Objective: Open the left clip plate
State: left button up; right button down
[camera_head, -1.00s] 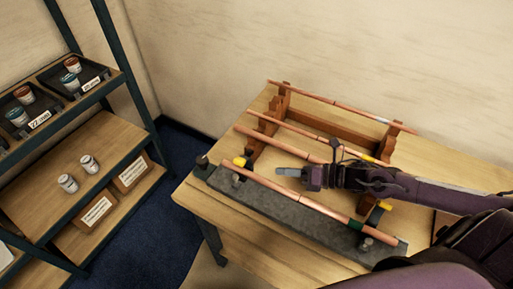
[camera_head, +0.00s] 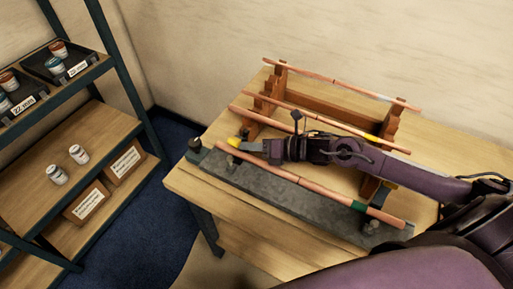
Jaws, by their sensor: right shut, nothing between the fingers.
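A long grey base (camera_head: 290,199) lies along the front of the wooden table, with a copper pipe (camera_head: 310,185) running along it. The pipe has a green band near its right end. The left clip plate shows as a small yellow-tipped piece (camera_head: 234,141) at the base's left end. My right gripper (camera_head: 250,147) is shut and empty, its fingertips pointing left right beside the yellow piece. I cannot tell whether they touch, or whether the plate is open. The fingers partly cover that area. My left gripper is not in view.
A wooden rack (camera_head: 272,85) holding several copper pipes stands behind the base. A dark knob (camera_head: 194,146) sits at the base's left end and another fitting (camera_head: 372,227) at its right end. A shelf unit (camera_head: 75,155) with jars and boxes stands left, across a floor gap.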

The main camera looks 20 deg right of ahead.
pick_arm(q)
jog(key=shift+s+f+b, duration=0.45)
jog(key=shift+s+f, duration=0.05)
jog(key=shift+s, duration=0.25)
pick_arm(e)
jog(key=shift+w+d+m, duration=0.1)
jog(key=shift+d+m, duration=0.05)
jog(key=shift+m, duration=0.15)
